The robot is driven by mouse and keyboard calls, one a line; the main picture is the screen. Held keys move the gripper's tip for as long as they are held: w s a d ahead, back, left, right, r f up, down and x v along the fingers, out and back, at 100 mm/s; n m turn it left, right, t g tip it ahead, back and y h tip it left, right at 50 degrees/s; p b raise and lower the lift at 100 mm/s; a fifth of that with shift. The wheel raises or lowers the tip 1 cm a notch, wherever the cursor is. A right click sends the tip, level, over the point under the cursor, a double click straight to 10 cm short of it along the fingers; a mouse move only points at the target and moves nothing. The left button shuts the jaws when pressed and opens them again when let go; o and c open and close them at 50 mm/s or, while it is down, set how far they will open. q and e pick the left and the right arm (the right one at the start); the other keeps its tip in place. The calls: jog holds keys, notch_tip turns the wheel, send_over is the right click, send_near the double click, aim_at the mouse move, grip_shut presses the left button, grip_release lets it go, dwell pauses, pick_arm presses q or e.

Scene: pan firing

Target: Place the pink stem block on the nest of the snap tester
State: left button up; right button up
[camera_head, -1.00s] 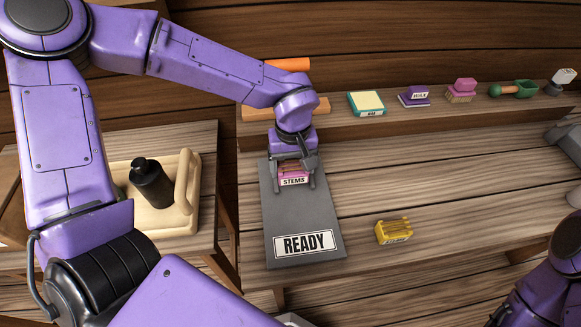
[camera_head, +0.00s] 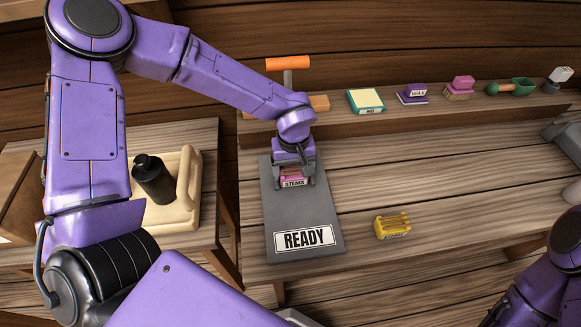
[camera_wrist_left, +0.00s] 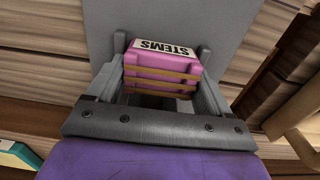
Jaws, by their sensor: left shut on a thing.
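The pink stem block (camera_head: 294,172) has a white STEMS label and is at the far part of the grey READY board (camera_head: 292,218). My left gripper (camera_head: 294,180) is above the board, its fingers on either side of the block and shut on it. The left wrist view shows the pink block (camera_wrist_left: 160,75) with tan bands between the two grey fingers (camera_wrist_left: 160,85). I cannot tell whether it touches the board. I cannot identify the snap tester or its nest for sure. My right gripper is out of view.
A yellow block (camera_head: 393,226) lies right of the board. The back ledge holds an orange T-handle (camera_head: 288,63), a teal-edged pad (camera_head: 366,101), a purple WAX block (camera_head: 413,94), a pink brush (camera_head: 460,87) and a green scoop (camera_head: 523,87). A black bottle (camera_head: 152,180) stands on the left table.

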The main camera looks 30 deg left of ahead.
aim_at(293, 171)
pick_arm(q)
jog(key=shift+s+f, duration=0.4)
jog(key=shift+f, duration=0.15)
jog(key=o, duration=0.7)
jog(key=shift+o, duration=1.2)
jog(key=shift+d+f, duration=0.1)
jog(key=shift+f, duration=0.05)
jog(key=shift+d, duration=0.15)
notch_tip(293, 171, up, 14)
jog(key=shift+w+a+f, duration=0.25)
jog(key=shift+w+a, duration=0.05)
jog(key=shift+w, duration=0.1)
